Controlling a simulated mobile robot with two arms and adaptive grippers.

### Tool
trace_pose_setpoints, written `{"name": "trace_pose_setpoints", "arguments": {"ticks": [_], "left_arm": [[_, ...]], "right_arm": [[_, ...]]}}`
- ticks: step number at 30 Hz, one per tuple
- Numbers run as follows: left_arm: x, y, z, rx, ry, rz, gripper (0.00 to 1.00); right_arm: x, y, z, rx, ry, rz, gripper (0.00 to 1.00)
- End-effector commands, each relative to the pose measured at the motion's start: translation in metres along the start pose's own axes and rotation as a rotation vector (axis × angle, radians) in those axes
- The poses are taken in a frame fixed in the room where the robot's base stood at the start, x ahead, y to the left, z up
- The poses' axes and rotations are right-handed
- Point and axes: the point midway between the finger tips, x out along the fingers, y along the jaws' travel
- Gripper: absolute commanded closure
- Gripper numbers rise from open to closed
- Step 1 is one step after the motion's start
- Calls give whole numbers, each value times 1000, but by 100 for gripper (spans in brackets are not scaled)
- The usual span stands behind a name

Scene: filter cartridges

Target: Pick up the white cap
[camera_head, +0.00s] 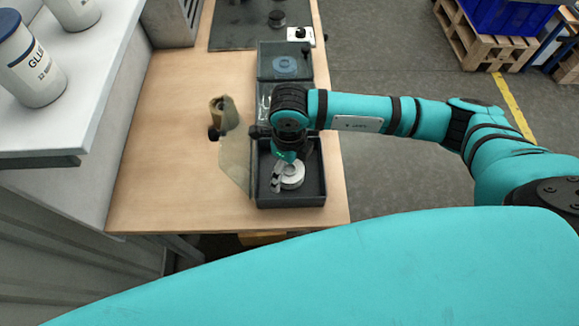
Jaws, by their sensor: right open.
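The white cap (293,177) is a round, flat white piece in the near compartment of the dark tray (291,200) on the wooden table. My right gripper (280,178) reaches down over that compartment from my teal right arm. It is open, with its fingers close over the left part of the cap. I cannot tell whether a finger touches the cap. The wrist hides part of the tray behind it. My left gripper is not in view.
Farther trays hold a blue ring (286,65). A grey shelf (90,110) with white tubs is at the left. The table's left half (160,160) is clear.

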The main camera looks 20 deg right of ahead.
Motion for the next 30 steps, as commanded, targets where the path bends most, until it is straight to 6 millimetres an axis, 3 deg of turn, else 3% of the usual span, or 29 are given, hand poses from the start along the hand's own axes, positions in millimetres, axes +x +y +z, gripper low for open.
{"name": "trace_pose_setpoints", "arguments": {"ticks": [2,12,22,30], "left_arm": [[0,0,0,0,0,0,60],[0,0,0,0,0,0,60],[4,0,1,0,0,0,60],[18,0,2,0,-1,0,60]], "right_arm": [[0,0,0,0,0,0,10],[-1,0,0,0,0,0,54],[-10,0,1,0,-4,0,54],[-61,-1,2,-1,-7,-2,54]]}}
